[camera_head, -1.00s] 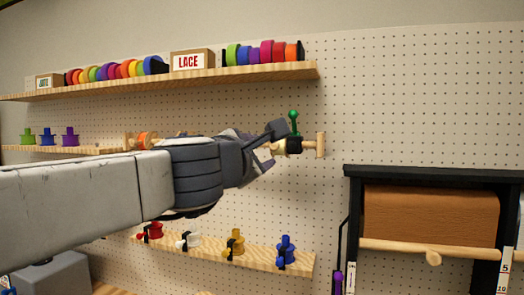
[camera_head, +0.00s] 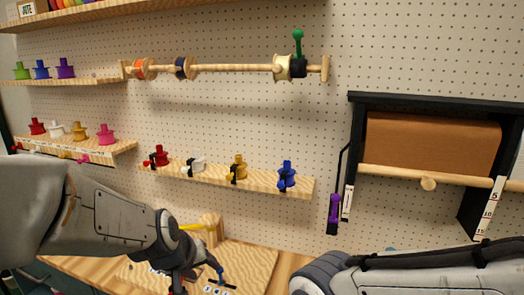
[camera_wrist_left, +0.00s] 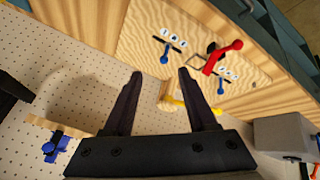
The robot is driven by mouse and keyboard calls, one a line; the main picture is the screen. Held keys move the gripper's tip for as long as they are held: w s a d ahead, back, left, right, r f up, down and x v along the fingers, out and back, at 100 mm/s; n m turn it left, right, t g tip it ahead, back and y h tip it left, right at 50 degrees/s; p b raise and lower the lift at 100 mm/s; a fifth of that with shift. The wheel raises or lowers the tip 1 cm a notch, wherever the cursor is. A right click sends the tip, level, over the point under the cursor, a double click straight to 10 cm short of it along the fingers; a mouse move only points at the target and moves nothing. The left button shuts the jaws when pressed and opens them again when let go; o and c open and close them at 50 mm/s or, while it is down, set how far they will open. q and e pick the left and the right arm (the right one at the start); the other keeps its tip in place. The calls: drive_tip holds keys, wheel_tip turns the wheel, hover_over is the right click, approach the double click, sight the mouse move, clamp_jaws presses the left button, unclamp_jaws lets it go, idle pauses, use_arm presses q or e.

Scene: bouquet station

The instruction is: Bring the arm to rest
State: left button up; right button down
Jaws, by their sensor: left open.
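My left arm comes in from the left in the head view, and its gripper (camera_head: 185,278) points down over a wooden board (camera_head: 250,262) on the bench. In the left wrist view the two dark fingers of the left gripper (camera_wrist_left: 161,74) are apart, with nothing between them. Below the fingers the same board (camera_wrist_left: 140,42) shows, with labels, a red lever, blue levers and a yellow one. A grey link of my right arm shows at the lower right of the head view. Its gripper is out of view.
A pegboard wall carries a shelf of colored spools (camera_head: 220,176), a wooden rod with spools (camera_head: 215,69) and a black-framed paper roll (camera_head: 430,142). A grey box (camera_wrist_left: 285,138) stands beside the board.

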use_arm(q)
drive_tip(key=s+a+f+m+g+y, duration=0.2)
drive_tip(key=s+a+f+m+g, duration=0.2)
drive_tip(key=s+a+f, duration=0.4)
drive_tip(key=s+d+r+m+g, duration=0.1)
drive_tip(key=s+d+r+m, duration=0.2)
drive_tip(key=s+d, duration=0.4)
drive_tip(key=s+d+r+m+g+h, duration=0.1)
drive_tip(key=s+d+r+m, duration=0.2)
drive_tip(key=s+d, duration=0.4)
drive_tip(key=shift+s+d+r+m, duration=0.15)
drive_tip(key=shift+d+r+m, duration=0.3)
drive_tip(key=shift+d, duration=0.7)
